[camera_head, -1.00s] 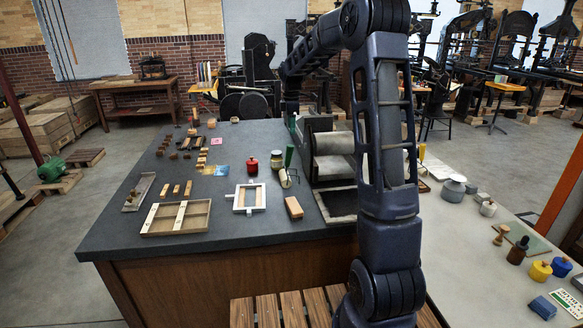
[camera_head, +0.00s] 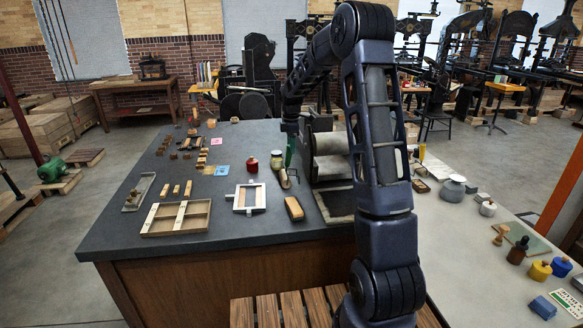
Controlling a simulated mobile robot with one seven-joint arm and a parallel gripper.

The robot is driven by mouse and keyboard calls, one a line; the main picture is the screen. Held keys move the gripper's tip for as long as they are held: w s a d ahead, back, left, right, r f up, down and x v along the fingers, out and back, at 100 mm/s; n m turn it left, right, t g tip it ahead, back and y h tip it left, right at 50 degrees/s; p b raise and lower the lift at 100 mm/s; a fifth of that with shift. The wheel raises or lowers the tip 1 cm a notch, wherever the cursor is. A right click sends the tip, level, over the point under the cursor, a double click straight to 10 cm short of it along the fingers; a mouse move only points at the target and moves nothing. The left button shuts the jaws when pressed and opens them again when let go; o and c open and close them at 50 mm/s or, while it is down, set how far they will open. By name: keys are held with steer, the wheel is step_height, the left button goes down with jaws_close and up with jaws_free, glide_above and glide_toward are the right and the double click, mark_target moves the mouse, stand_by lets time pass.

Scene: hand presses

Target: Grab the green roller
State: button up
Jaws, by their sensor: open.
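The green roller stands among the items on the dark table, left of the grey press bed. My gripper (camera_head: 290,136) is small in this view, at the end of my arm, which reaches over the table from the right. The gripper is open and hangs down at the top of the green handle. The fingers are dark and hard to make out, so I cannot tell whether they touch the handle or stand around it.
A white frame (camera_head: 236,198) and a brown block (camera_head: 294,209) lie in front. The grey press (camera_head: 332,167) stands close on the right.

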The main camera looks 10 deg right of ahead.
steer(key=shift+f, duration=1.5)
jaws_close()
steer(key=shift+r, duration=0.1)
